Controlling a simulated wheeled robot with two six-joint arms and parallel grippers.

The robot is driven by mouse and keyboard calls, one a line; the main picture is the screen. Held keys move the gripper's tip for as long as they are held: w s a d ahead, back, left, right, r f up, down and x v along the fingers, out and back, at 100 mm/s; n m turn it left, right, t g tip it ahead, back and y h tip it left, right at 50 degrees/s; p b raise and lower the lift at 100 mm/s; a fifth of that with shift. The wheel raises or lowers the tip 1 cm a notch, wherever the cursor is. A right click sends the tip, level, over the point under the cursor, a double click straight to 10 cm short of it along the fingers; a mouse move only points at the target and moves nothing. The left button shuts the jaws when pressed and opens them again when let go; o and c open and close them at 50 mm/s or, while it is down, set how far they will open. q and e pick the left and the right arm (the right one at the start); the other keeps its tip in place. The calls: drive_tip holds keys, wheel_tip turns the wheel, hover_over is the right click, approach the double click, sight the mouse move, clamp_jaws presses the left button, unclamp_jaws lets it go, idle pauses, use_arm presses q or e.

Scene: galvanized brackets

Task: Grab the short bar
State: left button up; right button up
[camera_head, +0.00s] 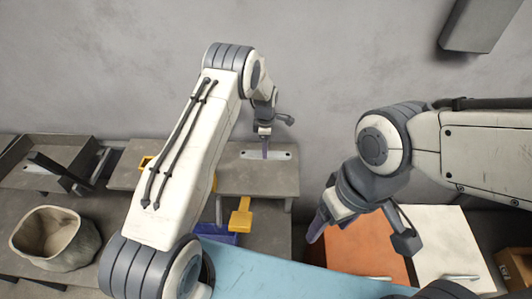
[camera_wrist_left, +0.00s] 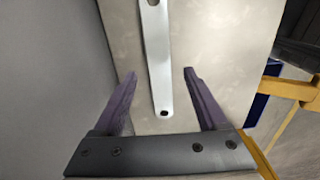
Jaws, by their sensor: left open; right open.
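A flat silver bar (camera_head: 280,155) with rounded ends lies on a raised grey shelf (camera_head: 258,180) in the head view. In the left wrist view the bar (camera_wrist_left: 160,65) runs lengthwise between my fingers, with a hole near its lower end; its upper end is cut off by the frame. My left gripper (camera_head: 266,148) is open over the bar in the head view. Its two purple fingers (camera_wrist_left: 159,78) stand apart on either side of the bar, not visibly touching it. My right gripper (camera_head: 361,234) is open and empty, well to the right of the shelf.
A yellow piece (camera_head: 240,217) and a blue bin (camera_head: 219,235) are below the shelf's front. A grey sack-like container (camera_head: 57,236) stands at the left, with a tray (camera_head: 68,157) behind it. Orange (camera_head: 366,248) and white (camera_head: 442,240) cabinets are at the right.

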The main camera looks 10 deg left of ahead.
use_arm(q)
drive_tip(key=shift+f, duration=1.4)
clamp_jaws()
drive_tip(key=shift+w+r, duration=0.1)
